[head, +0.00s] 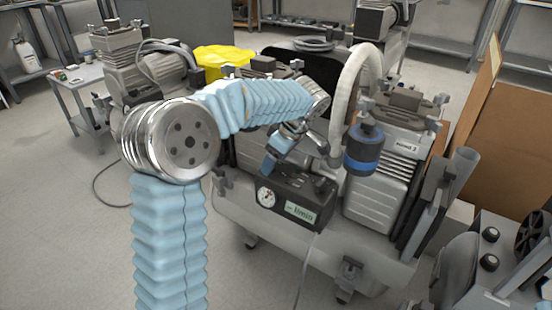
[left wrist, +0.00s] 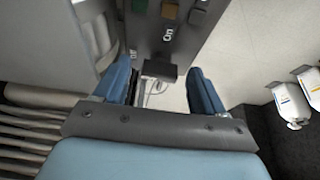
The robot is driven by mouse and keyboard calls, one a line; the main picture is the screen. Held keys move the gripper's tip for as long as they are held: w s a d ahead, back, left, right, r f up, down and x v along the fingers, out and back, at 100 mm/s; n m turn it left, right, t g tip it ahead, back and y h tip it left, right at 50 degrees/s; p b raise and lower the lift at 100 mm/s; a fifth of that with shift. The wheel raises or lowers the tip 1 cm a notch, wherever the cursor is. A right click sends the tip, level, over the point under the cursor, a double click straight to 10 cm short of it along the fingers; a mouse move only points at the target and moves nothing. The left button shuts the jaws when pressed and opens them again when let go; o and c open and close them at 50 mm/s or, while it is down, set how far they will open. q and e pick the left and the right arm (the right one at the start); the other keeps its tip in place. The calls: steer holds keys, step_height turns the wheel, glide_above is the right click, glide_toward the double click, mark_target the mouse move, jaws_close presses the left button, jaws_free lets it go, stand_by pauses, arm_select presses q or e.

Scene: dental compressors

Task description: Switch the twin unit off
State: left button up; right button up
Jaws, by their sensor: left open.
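The twin unit is a large grey compressor with a tank (head: 315,240) below and a ribbed motor block (head: 375,190) at the right. Its dark control box (head: 303,200) carries a round gauge and a pale label. My left gripper (head: 276,154) is just above this box, pointing down. In the left wrist view my left gripper (left wrist: 160,85) is open, its blue fingers apart. A small black block, seemingly the switch (left wrist: 158,70), shows between the fingers, beside a grey panel (left wrist: 190,38) marked "On". Contact cannot be told. My right gripper is out of view.
A pale curved hose (head: 345,95) and a blue-black canister (head: 363,150) stand right of my gripper. Another compressor (head: 145,70) and a yellow item (head: 222,57) are behind left. A knobbed machine (head: 490,262) is at bottom right. The floor (head: 60,220) at left is clear.

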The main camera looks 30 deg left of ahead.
arm_select(q)
steer(key=shift+r, duration=0.1)
steer(key=p+v, duration=0.3)
steer(key=v, duration=1)
steer(key=shift+r, duration=0.3)
